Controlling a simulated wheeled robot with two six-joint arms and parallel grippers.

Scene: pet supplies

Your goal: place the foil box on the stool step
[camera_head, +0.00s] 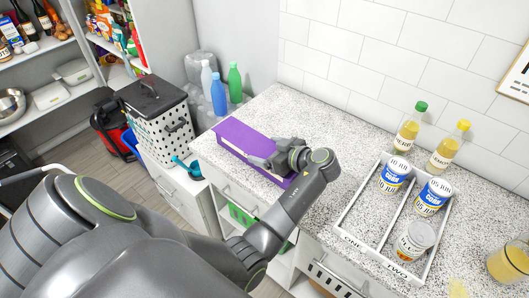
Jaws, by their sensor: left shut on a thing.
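A long purple box (238,133), which looks like the foil box, is at the left end of the speckled counter, along its front edge. It has a pale strip along its front side. My left gripper (270,160) is at the box's right part and is shut on it. The fingertips are partly hidden against the box, and I cannot tell whether the box touches the counter. My right gripper is not in view. I cannot make out a stool step in this view.
A divided white tray (346,222) with several cans stands on the counter (330,125) at right. Two bottles (409,128) stand behind it, and a jar of yellow liquid (508,262) is at far right. A dotted hamper (160,130) and bottles (235,82) are left of the counter.

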